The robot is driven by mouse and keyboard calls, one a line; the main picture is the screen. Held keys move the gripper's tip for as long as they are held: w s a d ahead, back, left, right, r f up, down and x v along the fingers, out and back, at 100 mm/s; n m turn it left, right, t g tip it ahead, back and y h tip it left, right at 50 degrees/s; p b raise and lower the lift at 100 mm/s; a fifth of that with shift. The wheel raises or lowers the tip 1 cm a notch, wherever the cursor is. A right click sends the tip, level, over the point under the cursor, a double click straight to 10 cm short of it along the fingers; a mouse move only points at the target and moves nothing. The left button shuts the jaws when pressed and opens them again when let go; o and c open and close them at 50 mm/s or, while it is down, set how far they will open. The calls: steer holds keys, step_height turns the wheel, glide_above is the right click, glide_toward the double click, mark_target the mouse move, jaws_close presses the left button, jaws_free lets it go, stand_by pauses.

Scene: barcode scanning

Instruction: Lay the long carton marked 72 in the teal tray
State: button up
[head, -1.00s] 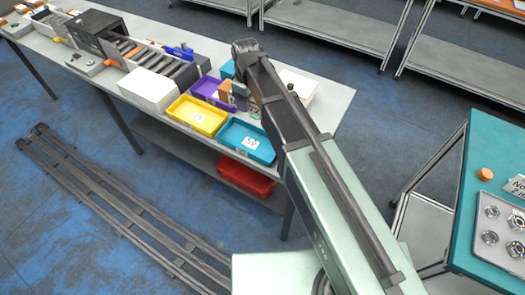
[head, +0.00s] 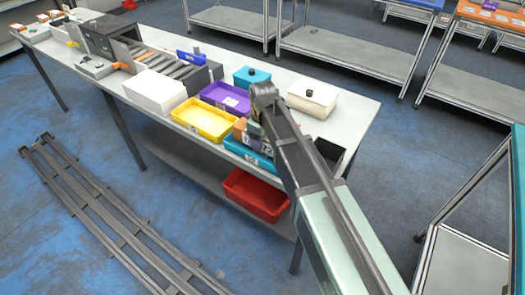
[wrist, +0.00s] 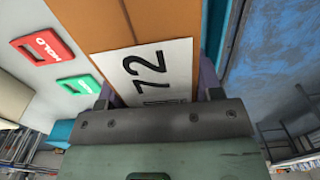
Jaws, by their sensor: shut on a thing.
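The long carton marked 72 is brown with a white label; it hangs in my gripper in the head view (head: 240,128) and fills the top middle of the wrist view (wrist: 120,28). My gripper (wrist: 158,92) is shut on it, one finger on each side. The teal tray (head: 240,150) is at the table's front edge, below and partly hidden by the carton and my arm. The carton appears to be over the tray; I cannot tell whether it touches it. A teal wall shows beside the carton in the wrist view (wrist: 215,32).
A yellow tray (head: 187,125) and a purple tray (head: 240,107) stand to the left and behind. A red bin (head: 255,205) is on the lower shelf. A cream box (head: 318,105) stands behind my arm. Red (wrist: 42,46) and green (wrist: 80,84) signs lie left in the wrist view.

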step_height(320, 180, down, 3)
steer(key=shift+f+b, duration=0.1)
steer(key=shift+b, duration=0.7)
steer(key=shift+r, duration=0.25)
steer(key=shift+f, duration=0.1)
steer(key=o, duration=0.9)
steer(key=shift+f, duration=0.1)
steer(key=shift+c, duration=0.2)
steer(key=o, duration=0.5)
steer(key=shift+c, duration=0.2)
step_height(320, 180, up, 13)
steer(key=p, duration=1.2)
steer(key=shift+f+p, duration=0.1)
steer(key=shift+p, duration=0.3)
steer(key=shift+f, duration=0.15)
